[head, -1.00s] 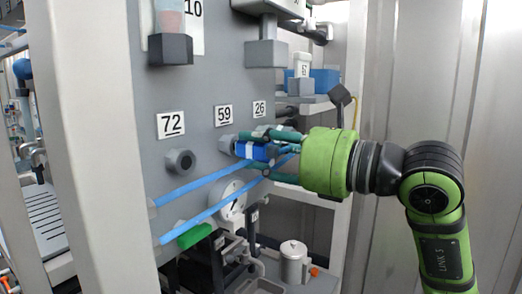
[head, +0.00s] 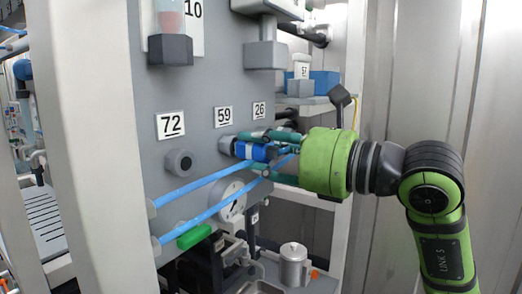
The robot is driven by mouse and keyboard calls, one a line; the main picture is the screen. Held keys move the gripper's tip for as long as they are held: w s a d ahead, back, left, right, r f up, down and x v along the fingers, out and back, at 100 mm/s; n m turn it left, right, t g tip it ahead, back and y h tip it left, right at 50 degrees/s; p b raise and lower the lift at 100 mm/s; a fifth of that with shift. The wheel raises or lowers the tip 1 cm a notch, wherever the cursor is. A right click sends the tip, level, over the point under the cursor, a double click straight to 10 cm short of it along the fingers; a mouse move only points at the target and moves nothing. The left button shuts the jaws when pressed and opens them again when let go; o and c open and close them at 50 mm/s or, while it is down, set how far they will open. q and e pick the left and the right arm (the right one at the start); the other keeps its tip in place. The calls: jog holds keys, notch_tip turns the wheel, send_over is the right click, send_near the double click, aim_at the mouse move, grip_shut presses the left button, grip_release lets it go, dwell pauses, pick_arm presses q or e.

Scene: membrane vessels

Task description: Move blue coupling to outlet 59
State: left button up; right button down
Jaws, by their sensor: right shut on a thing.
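The fingers partly hide the coupling's right end. My left gripper is not in view.
A bare outlet (head: 179,162) sits below the label 72 (head: 170,125). A green handle (head: 194,236) and a metal jug (head: 294,264) are lower. A pale post (head: 90,150) stands at left.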

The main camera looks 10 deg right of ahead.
jog(key=shift+w+a, duration=0.4)
jog(key=shift+a, duration=0.05)
jog(key=c, duration=0.8)
grip_release()
jog(key=v, duration=1.2)
